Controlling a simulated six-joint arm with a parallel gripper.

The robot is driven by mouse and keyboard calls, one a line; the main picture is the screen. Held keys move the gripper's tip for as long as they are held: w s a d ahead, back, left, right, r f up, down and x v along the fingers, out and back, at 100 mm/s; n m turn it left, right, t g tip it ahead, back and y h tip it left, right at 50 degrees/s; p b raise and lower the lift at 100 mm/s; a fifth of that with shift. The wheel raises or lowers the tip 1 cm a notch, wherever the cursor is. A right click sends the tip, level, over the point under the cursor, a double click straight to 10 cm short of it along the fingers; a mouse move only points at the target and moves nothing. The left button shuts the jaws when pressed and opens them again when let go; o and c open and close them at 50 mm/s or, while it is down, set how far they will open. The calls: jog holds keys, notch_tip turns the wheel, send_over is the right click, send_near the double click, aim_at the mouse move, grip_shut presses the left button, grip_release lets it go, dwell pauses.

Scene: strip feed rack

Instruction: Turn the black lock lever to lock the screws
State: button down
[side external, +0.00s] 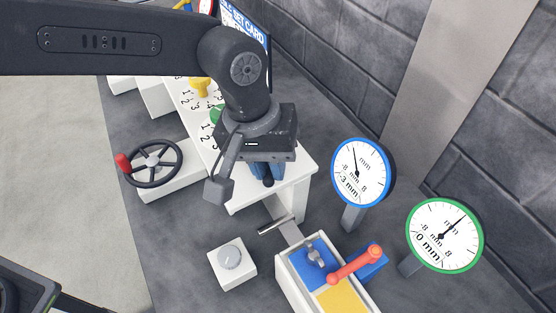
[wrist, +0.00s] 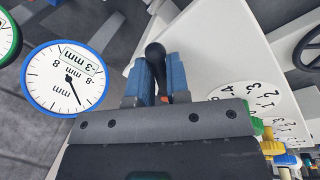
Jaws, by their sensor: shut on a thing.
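The black lock lever (wrist: 154,54) shows its rounded end in the wrist view, between the two blue fingers of my gripper (wrist: 161,78). My gripper is shut on it, at the edge of the white rack (wrist: 215,50). In the side external view my gripper (side external: 267,173) points down at the near end of the white rack (side external: 298,178), and the dark lever end (side external: 268,182) shows between the fingers. The lever's base is hidden. Of the screws, I can make out only coloured knobs, yellow (side external: 203,84) and green (side external: 215,113), partly behind my arm.
A blue-rimmed gauge (side external: 363,172) marked -3 mm stands right of the rack, with a green-rimmed gauge (side external: 445,235) marked 0 mm beyond. A handwheel (side external: 153,162) is at left.

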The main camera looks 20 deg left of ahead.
jog(key=m, duration=0.1)
jog(key=a+m, duration=0.1)
jog(key=m, duration=0.1)
jog(key=a+m, duration=0.1)
jog(key=shift+w+m+g, duration=0.25)
jog(key=shift+m+g, duration=0.05)
jog(key=shift+g, duration=0.1)
jog(key=m, duration=0.1)
jog(key=a+m, duration=0.1)
jog(key=m, duration=0.1)
jog(key=w+m+g, duration=0.1)
jog(key=m, duration=0.1)
jog(key=shift+a+y, duration=0.3)
jog(key=shift+w+r+m, duration=0.1)
jog(key=shift+m, duration=0.2)
jog(key=c, duration=1.1)
grip_release()
notch_tip(320, 180, up, 14)
jog(key=w+a, duration=0.2)
jog(key=shift+f, duration=0.25)
